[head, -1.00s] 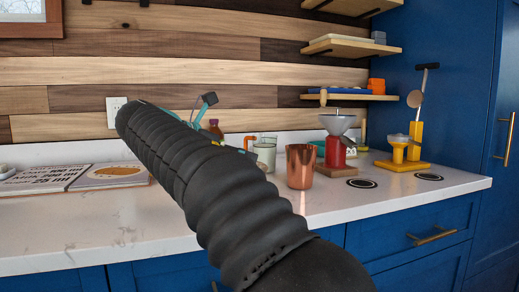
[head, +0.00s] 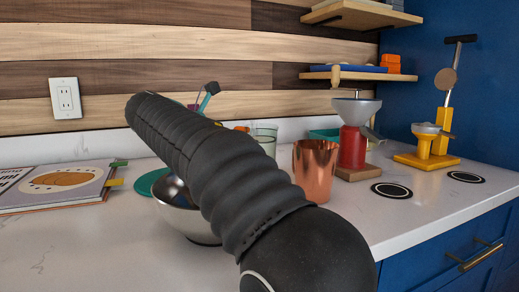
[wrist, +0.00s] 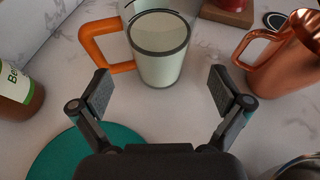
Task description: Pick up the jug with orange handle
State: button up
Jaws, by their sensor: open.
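The jug with orange handle (wrist: 160,62) stands upright on the counter in the upper middle of the wrist view. It is pale and translucent with a dark rim, and its orange handle (wrist: 98,42) points left. In the head view only part of the jug (head: 266,138) shows behind my arm. My gripper (wrist: 160,90) is open and empty in the wrist view, with one finger on each side below the jug. The jug's lower body lies ahead of the gap between the fingers, and I see no contact. In the head view my arm hides most of the gripper.
A copper mug (wrist: 283,55) stands right of the jug. A teal plate (wrist: 80,158) lies below left, and a labelled bottle (wrist: 18,92) stands at left. A steel bowl (head: 178,208) and a book (head: 60,187) are on the counter. A red grinder (head: 352,148) stands behind right.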

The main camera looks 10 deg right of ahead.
jog(key=x, duration=0.8)
jog(key=shift+d+r, duration=0.1)
jog(key=c, duration=1.6)
jog(key=shift+o, duration=0.2)
jog(key=shift+r, duration=0.2)
